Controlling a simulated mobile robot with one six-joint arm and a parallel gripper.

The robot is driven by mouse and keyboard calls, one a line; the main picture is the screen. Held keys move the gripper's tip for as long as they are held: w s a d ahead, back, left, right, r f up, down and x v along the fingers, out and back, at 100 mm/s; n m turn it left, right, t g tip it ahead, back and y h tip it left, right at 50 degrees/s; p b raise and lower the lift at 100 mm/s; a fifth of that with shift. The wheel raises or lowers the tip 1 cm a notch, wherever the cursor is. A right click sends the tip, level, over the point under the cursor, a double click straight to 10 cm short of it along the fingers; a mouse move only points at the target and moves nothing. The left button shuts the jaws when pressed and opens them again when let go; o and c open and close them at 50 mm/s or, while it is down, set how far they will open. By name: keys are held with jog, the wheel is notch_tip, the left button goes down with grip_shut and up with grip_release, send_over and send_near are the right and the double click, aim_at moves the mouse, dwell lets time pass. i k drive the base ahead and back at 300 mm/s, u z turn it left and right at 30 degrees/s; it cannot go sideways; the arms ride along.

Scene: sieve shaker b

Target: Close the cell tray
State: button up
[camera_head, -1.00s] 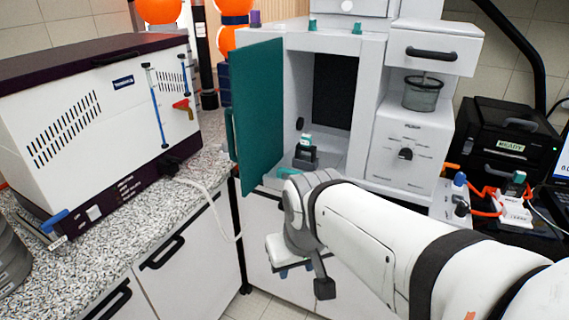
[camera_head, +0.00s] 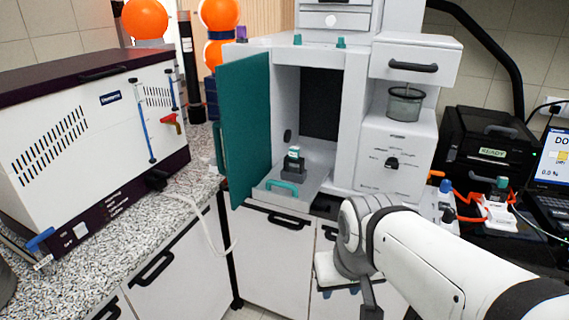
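The cell tray (camera_head: 311,183) is a grey tray with a teal handle (camera_head: 282,187) at its front. It reaches forward out of the open compartment of the grey machine. A small dark cell with a teal top (camera_head: 294,160) stands upright on it. The teal door (camera_head: 246,127) stands swung open to the left. My gripper (camera_head: 345,285) is to the right of and nearer than the tray, low in front of the cabinet, apart from the handle. Its fingers are mostly hidden by my wrist, so its opening does not show.
A white machine (camera_head: 95,125) on a speckled counter (camera_head: 120,220) stands at left, with a pale cable (camera_head: 215,240) hanging off its edge. A black printer-like box (camera_head: 485,145) and orange cables are at right. White drawers (camera_head: 270,260) lie below the tray.

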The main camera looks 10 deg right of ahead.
aim_at(294, 175)
jog(key=u, duration=0.05)
jog(key=i, duration=1)
jog(key=k, duration=0.25)
jog(key=u, duration=0.1)
